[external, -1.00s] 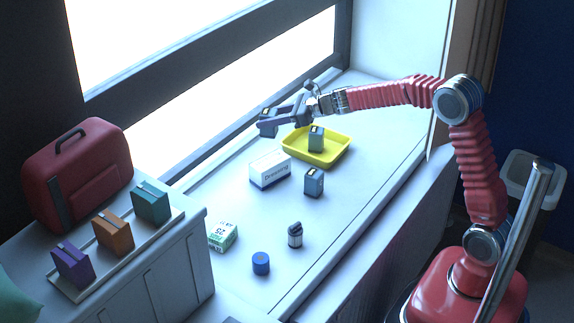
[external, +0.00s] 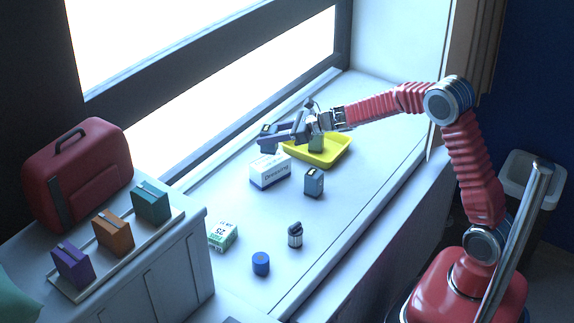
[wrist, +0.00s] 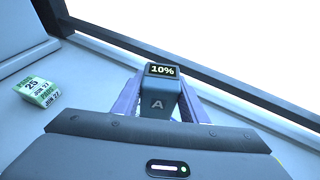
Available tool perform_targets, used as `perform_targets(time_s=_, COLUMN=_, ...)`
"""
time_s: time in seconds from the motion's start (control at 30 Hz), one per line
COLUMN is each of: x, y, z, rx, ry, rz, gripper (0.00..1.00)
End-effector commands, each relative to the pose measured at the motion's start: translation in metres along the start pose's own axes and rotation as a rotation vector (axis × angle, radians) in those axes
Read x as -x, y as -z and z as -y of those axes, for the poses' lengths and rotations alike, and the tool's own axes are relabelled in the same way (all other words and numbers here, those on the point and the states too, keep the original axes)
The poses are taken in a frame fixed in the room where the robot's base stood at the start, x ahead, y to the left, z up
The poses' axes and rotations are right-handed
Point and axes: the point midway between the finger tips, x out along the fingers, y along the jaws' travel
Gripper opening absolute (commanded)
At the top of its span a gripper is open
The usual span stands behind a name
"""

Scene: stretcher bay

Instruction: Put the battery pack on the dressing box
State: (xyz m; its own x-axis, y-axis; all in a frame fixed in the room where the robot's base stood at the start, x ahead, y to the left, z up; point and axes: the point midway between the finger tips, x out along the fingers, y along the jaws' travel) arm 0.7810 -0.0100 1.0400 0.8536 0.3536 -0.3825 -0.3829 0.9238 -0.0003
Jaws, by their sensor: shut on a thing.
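My gripper (external: 275,137) is shut on a grey battery pack (external: 266,143), which shows at its end above the bench. In the wrist view this battery pack (wrist: 160,92) sits between the two fingers, with a "10%" display and the letter A. The white dressing box (external: 269,172), with blue lettering, stands on the bench just below the held pack in the external view. A gap seems to remain between pack and box. The box cannot be made out in the wrist view.
A further pack (external: 313,184) stands right of the dressing box. A green-white date box (external: 223,236), blue cylinder (external: 261,263) and small dark-topped item (external: 295,236) stand nearer.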

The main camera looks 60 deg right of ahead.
Motion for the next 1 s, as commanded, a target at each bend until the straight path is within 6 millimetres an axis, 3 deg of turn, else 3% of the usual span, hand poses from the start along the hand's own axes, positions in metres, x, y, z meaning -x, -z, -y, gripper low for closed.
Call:
perform_targets(time_s=0.3, x=-0.012, y=0.030, z=0.000, rx=0.000, ry=0.000, rz=0.000, gripper=0.02)
perform_targets(time_s=0.73, x=-0.015, y=0.035, z=0.000, rx=0.001, ry=0.000, rz=0.001, gripper=0.02)
perform_targets(time_s=0.77, x=-0.015, y=0.036, z=0.000, rx=0.001, ry=0.000, rz=-0.001, gripper=0.41)
perform_targets(time_s=1.0, x=-0.015, y=0.036, z=0.000, rx=0.000, ry=0.000, rz=-0.001, gripper=0.58)
